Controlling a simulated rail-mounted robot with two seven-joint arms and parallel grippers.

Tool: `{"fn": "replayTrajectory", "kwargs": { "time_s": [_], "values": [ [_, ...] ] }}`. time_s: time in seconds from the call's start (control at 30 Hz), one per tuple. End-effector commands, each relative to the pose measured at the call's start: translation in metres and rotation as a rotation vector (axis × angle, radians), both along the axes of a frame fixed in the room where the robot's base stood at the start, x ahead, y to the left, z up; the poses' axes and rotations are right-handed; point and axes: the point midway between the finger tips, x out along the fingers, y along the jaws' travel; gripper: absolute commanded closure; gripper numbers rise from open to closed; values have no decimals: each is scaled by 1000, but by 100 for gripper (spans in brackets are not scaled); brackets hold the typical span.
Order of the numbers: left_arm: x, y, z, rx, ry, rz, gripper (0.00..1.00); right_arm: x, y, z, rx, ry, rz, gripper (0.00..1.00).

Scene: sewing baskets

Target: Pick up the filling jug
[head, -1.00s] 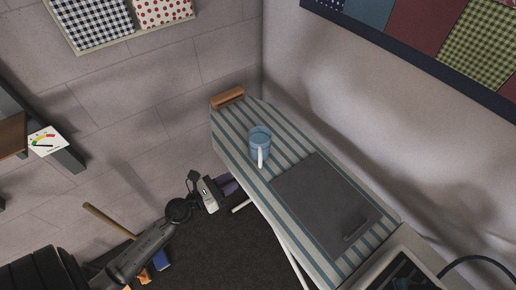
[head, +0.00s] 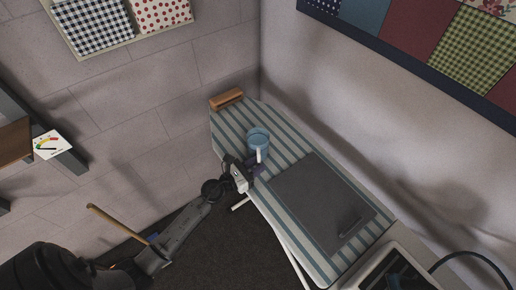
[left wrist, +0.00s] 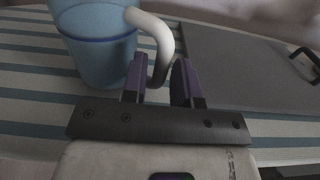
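The filling jug (head: 257,140) is a translucent blue jug with a white handle, upright on a blue-and-white striped ironing board (head: 233,133). Its handle faces my left gripper (head: 256,169), which is at the near edge of the board. In the left wrist view the jug (left wrist: 95,45) stands just left of and beyond the fingers. The left gripper (left wrist: 161,82) is open, with its two purple fingers apart. The lower end of the white handle shows between the fingertips, beside the left finger; I cannot tell whether they touch.
A dark grey flat mat (head: 320,200) with a small handle lies on the board right of the jug. A wooden block (head: 226,99) sits at the board's far left end. A light-framed unit (head: 392,262) stands at the near right. Walls close in behind.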

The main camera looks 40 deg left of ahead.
Motion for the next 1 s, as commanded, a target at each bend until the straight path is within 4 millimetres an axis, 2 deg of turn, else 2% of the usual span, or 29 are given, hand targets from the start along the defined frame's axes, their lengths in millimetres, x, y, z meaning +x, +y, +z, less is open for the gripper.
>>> {"fn": "replayTrajectory", "kwargs": {
  "time_s": [0.2, 0.53, 0.57, 0.83, 1.0],
  "values": [
    [24, -5, 2, 0, -1, 1, 73, 0, 0, 4, 0, -1, -1, 60],
    [29, -6, 1, 1, 0, 1, 73, 0, -2, 4, -6, -1, 3, 60],
    [29, -6, 1, 1, 0, 1, 74, 0, -2, 4, -8, -1, 5, 60],
    [29, -6, 1, 1, 0, 1, 99, 0, -3, 4, -11, -2, 7, 60],
    [29, -6, 1, 0, 1, 1, 100, 0, -3, 4, -10, -2, 6, 60]
  ]
}}
